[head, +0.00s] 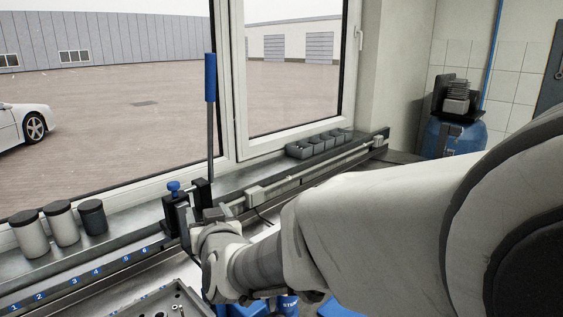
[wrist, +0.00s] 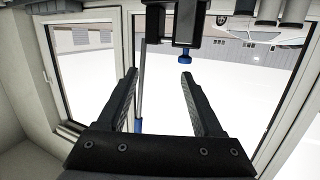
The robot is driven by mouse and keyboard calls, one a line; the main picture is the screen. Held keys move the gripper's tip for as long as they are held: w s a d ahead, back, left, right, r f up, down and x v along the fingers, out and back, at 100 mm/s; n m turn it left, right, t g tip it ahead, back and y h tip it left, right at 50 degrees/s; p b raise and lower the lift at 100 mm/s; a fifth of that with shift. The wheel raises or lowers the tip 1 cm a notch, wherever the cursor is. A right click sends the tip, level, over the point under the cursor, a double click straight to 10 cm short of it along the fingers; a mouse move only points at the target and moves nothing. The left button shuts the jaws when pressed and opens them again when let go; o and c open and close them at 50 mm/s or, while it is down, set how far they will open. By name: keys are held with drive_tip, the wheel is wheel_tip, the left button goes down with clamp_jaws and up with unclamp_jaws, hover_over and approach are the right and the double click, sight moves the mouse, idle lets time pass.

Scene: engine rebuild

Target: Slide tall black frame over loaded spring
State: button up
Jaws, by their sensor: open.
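A tall black frame (head: 173,217) with a blue knob (head: 173,187) on top stands on the rail at the back of the bench. In the wrist view the black frame (wrist: 176,20) is at the top edge with its blue knob (wrist: 186,57) pointing down. My gripper (wrist: 159,74) is open and empty, its fingertips near the frame and knob but with no visible contact. In the head view my gripper (head: 190,212) is close beside the frame and partly hides it. I cannot make out the loaded spring.
A lever with a blue handle (head: 210,78) rises just behind the frame. Lidded canisters (head: 61,223) stand at left. A numbered strip (head: 98,272) runs along the front. A row of small grey bins (head: 318,143) and a long bar (head: 320,172) lie at right.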

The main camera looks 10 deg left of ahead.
sight(186, 201)
drive_tip(key=s+a+t+y+p, duration=0.1)
drive_tip(key=s+a+t, duration=0.1)
drive_tip(key=a, duration=0.4)
drive_tip(key=p+x, duration=0.5)
drive_tip(key=x, duration=1.2)
drive_tip(key=shift+w, duration=0.4)
drive_tip(key=shift+a+f, duration=0.1)
clamp_jaws()
drive_tip(key=shift+s, duration=0.1)
